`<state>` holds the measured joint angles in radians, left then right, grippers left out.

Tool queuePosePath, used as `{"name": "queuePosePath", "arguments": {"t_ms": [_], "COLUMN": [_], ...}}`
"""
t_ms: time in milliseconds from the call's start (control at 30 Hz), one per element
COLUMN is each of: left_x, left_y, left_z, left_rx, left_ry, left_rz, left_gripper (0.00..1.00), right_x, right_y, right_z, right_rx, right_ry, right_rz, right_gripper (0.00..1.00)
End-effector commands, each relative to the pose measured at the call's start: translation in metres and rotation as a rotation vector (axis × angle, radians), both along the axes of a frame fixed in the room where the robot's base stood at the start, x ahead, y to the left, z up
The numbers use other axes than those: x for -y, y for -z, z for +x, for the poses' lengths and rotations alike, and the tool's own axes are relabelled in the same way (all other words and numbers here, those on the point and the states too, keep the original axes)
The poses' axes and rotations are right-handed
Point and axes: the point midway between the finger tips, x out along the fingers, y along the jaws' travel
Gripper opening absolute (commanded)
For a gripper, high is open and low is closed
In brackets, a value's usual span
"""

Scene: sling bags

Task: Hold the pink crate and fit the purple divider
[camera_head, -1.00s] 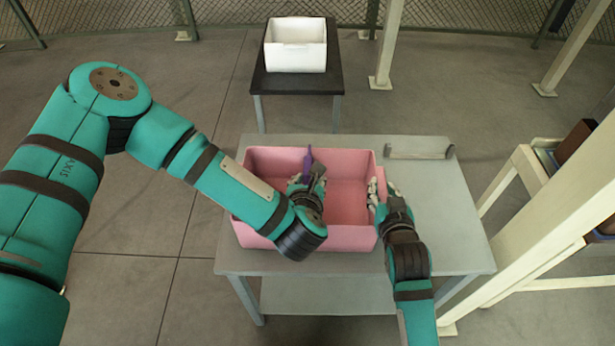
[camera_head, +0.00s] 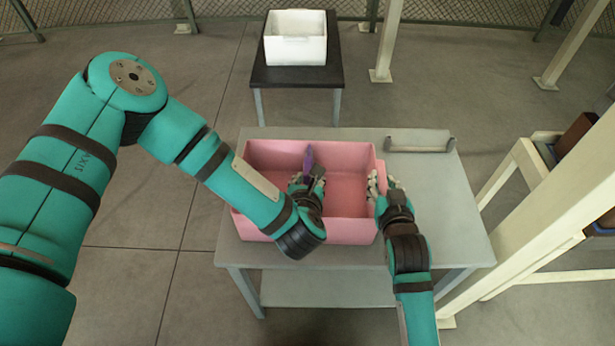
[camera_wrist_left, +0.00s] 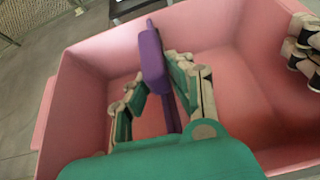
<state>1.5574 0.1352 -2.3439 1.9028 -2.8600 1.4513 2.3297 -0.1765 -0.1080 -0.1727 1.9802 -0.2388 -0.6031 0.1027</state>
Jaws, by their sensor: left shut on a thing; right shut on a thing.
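The pink crate (camera_head: 345,150) stands on the grey table, open at the top. The purple divider (camera_head: 308,158) is inside its outline, upright, near the middle of its length. My left gripper (camera_head: 308,180) is shut on the divider; the left wrist view shows the purple divider (camera_wrist_left: 153,62) between its fingers (camera_wrist_left: 155,95). I cannot tell whether the divider's lower edge touches the crate floor. My right gripper (camera_head: 380,187) is shut on the crate's right wall. Its fingers also show at the right edge of the left wrist view (camera_wrist_left: 304,45). My left forearm hides the crate's front left part.
A grey bracket-like piece (camera_head: 420,142) lies on the table (camera_head: 455,215) at the back right. A white bin (camera_head: 296,50) stands on a dark table (camera_head: 262,78) behind. Pale posts and a shelf frame (camera_head: 520,170) stand on the right.

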Motion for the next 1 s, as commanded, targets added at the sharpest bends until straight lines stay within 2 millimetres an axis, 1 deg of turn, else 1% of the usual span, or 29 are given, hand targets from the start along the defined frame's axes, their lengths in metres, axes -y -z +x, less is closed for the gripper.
{"name": "queuePosePath", "arguments": {"t_ms": [967,1000], "left_x": [0.000,0.000], "left_y": [0.024,0.024], "left_z": [0.000,0.000], "left_rx": [0.001,0.000], "left_ry": [0.001,0.000], "left_rz": [0.001,0.000], "left_gripper": [0.00,0.23], "right_x": [0.000,0.000], "right_y": [0.000,0.000], "right_z": [0.000,0.000], "right_rx": [0.000,0.000], "right_ry": [-0.001,-0.001], "right_rz": [-0.003,-0.003], "right_gripper": [0.00,0.00]}}
